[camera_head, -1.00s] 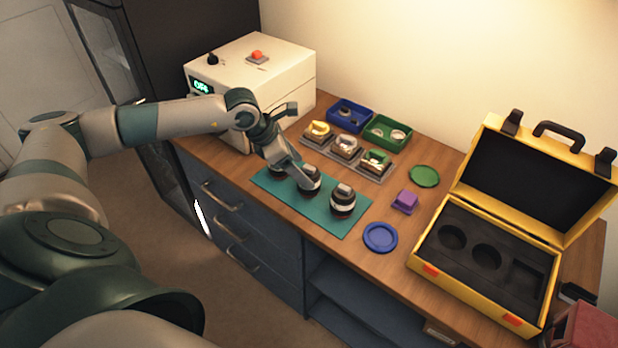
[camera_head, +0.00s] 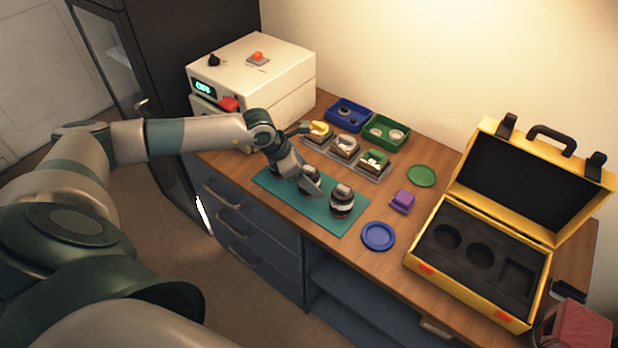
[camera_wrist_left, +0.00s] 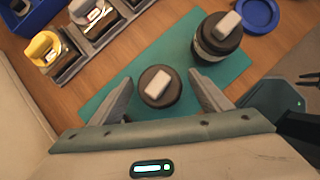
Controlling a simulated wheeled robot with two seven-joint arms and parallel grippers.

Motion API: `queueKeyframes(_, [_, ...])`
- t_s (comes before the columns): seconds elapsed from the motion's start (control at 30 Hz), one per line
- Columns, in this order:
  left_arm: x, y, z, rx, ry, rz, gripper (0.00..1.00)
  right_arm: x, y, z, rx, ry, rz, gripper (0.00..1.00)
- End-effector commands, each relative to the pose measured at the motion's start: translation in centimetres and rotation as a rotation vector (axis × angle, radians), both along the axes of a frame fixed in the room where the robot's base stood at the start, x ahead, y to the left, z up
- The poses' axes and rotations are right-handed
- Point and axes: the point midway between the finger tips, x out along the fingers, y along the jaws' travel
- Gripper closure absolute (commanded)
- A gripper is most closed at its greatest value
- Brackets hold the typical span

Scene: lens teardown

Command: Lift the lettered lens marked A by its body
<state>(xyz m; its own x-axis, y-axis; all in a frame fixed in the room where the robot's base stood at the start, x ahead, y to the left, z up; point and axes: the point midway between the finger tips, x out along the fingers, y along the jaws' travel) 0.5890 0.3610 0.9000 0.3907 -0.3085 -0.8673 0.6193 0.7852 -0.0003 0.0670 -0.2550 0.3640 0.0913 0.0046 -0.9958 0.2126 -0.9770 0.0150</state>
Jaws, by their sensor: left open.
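Dark round lenses with pale blocks on top stand on a teal mat (camera_head: 343,223). One lens (camera_wrist_left: 160,87) stands between the fingers of my left gripper (camera_wrist_left: 162,98), which is open with a gap on each side. A second lens (camera_wrist_left: 218,38), with a white band, stands clear to the upper right; in the head view it is the uncovered lens (camera_head: 342,201). I cannot read any letter on the lenses. My right gripper is not in view.
Behind the mat are small grey trays (camera_head: 374,169) with blocks, a blue bin (camera_head: 349,114) and a green bin (camera_head: 387,131). A purple block (camera_head: 402,201), a blue dish (camera_head: 378,236) and a green disc (camera_head: 421,176) lie right. An open yellow case (camera_head: 478,311) stands further right; a white box (camera_head: 285,85) stands left.

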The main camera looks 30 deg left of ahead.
Motion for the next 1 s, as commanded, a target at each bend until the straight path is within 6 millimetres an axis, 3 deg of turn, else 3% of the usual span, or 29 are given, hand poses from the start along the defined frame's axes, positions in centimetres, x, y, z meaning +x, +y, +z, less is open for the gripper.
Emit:
queueKeyframes(0.4, [-0.01, 0.05, -0.03, 0.000, 0.001, 0.001, 0.29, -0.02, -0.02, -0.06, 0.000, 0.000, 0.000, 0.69])
queueKeyframes(0.6, [-0.01, 0.06, -0.02, 0.000, 0.001, 0.001, 0.73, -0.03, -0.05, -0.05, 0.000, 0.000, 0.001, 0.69])
queueKeyframes(1.0, [0.10, 0.07, 0.36, 0.000, -0.003, 0.001, 0.73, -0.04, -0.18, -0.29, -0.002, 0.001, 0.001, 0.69])
